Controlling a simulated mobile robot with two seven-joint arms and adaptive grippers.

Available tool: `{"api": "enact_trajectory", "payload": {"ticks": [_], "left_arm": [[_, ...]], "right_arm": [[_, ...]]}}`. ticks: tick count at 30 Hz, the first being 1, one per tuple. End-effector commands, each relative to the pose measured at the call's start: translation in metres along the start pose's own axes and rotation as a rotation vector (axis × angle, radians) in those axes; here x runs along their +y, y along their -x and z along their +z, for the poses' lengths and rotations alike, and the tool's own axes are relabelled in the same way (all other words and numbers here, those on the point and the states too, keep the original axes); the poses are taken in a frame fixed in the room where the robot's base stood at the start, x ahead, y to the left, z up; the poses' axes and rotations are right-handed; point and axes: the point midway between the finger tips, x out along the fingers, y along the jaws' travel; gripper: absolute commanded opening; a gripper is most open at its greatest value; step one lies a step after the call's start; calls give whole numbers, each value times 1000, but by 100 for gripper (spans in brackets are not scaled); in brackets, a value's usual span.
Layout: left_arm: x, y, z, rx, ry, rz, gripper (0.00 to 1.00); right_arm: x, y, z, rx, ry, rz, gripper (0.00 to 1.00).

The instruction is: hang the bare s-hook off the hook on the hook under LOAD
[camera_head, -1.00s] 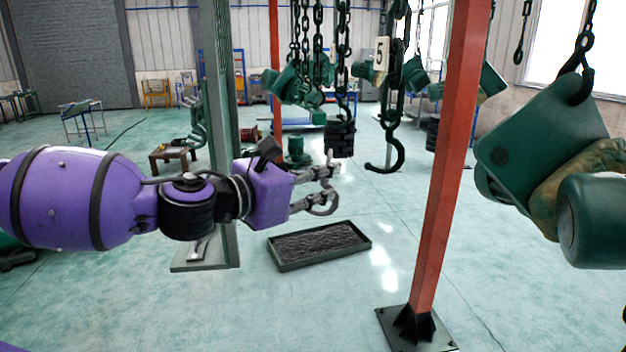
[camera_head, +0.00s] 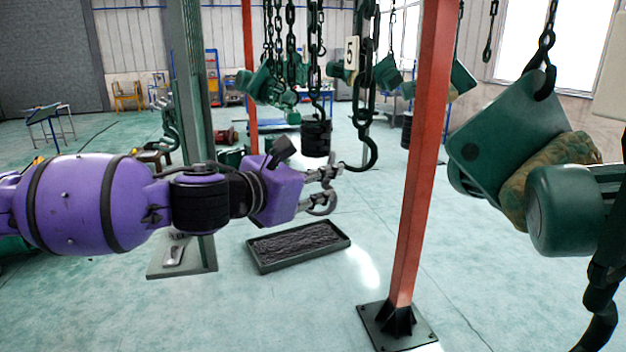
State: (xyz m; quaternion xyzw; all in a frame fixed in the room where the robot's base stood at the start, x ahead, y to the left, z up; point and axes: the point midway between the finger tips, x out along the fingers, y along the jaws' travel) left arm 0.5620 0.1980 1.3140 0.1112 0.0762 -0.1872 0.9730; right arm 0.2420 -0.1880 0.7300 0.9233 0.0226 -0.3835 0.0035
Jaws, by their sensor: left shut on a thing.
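My left gripper (camera_head: 328,187), on the purple arm, is near the middle of the view. It is shut on a small grey curved piece (camera_head: 320,206) that may be the bare s-hook; grey fingers and grey metal are hard to tell apart. A large dark hook (camera_head: 371,155) hangs open to the left under a chain with a white "5" tag (camera_head: 351,52). In the picture it is just right of my fingertips; I cannot tell whether they touch. No LOAD lettering is readable, so I cannot tell which hook is under it. My right gripper is out of view.
A red post (camera_head: 418,170) stands right of the hook and a green post (camera_head: 192,130) behind my left arm. A green hoist block (camera_head: 510,125) hangs at right. A dark chain part (camera_head: 603,300) shows at lower right. A black tray (camera_head: 258,252) lies on the floor.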

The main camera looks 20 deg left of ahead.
Motion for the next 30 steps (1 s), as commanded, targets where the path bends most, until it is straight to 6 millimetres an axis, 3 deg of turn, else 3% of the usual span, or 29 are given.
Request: {"api": "enact_trajectory", "payload": {"ticks": [20, 30], "left_arm": [[-20, -28, -2, 5, -5, -3, 0], [-30, -42, -8, -50, 54, -3, 0]], "right_arm": [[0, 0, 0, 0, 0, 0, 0], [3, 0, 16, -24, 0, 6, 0]]}}
